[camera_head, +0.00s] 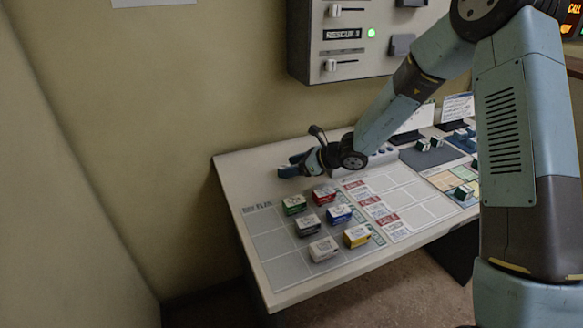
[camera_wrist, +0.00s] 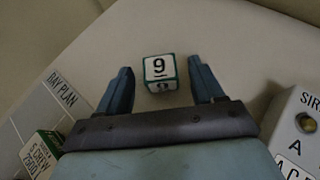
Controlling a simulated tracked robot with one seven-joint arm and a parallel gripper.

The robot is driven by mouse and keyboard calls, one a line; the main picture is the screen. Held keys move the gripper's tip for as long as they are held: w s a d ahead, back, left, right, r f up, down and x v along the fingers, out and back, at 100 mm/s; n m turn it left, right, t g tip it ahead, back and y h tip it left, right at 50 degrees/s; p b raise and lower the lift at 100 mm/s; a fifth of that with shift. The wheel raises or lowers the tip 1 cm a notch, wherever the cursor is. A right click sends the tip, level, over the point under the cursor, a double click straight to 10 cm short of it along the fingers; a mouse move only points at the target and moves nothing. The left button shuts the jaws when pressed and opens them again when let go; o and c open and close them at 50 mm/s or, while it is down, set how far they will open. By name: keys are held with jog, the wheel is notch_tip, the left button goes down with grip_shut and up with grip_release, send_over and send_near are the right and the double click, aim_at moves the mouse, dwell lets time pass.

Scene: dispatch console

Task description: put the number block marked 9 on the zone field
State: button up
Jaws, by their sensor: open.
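The number block marked 9 (camera_wrist: 158,72) is a white cube with green edges. It sits on the pale table top between the two fingers of my gripper (camera_wrist: 160,82) in the wrist view. The fingers are open, with a gap on each side of the block. In the head view my gripper (camera_head: 297,165) is low over the back left of the table, and I cannot make out the block there. Coloured fields (camera_head: 441,181) lie at the right of the table, partly behind my arm; I cannot read which one is the zone field.
A bay plan (camera_head: 268,244) with several coloured blocks lies in front of my gripper. A box with buttons (camera_wrist: 299,130) stands right of my gripper in the wrist view. A wall panel (camera_head: 362,50) hangs behind.

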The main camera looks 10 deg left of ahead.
jog(key=v, duration=1.1)
jog(key=shift+d, duration=0.1)
